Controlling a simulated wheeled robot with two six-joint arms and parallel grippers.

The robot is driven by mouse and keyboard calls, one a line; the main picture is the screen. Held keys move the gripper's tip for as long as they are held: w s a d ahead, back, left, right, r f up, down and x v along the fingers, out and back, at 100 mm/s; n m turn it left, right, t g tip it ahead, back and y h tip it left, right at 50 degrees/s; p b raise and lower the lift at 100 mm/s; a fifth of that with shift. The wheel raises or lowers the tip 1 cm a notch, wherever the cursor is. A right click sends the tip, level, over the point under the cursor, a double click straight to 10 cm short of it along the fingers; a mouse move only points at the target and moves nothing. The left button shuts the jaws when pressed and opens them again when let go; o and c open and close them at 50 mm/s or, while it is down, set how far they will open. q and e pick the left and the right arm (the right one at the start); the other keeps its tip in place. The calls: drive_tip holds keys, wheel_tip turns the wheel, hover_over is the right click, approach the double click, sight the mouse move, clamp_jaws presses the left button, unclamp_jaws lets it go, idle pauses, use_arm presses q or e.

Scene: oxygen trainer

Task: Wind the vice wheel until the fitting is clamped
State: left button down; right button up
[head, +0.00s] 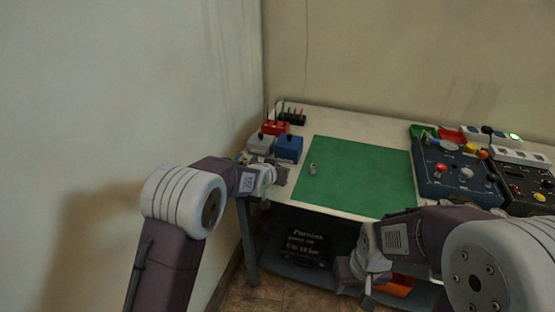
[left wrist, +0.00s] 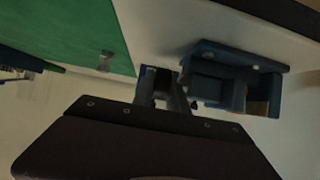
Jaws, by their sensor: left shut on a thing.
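The blue vice (head: 288,148) stands at the table's left edge; it also shows in the left wrist view (left wrist: 235,82), its body beside my fingers. My left gripper (head: 279,175) is at the near side of the vice, and in the left wrist view (left wrist: 164,88) its fingers are shut on a small dark part, which I take to be the vice wheel; the wheel is mostly hidden. A small grey metal piece (head: 313,169), perhaps the fitting, stands on the green mat, apart from the vice. My right gripper (head: 357,283) is open and empty in front of the table.
The green mat (head: 365,178) is otherwise clear. A grey box (head: 260,144) and a red tool holder (head: 274,128) stand beside and behind the vice. Blue (head: 459,174) and black control panels fill the right side. A black case (head: 308,246) is on the lower shelf. A wall is close on the left.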

use_arm(q)
drive_tip(key=shift+g+p, duration=0.3)
drive_tip(key=c, duration=1.6)
unclamp_jaws()
drive_tip(key=shift+d, duration=0.15)
drive_tip(key=v, duration=0.9)
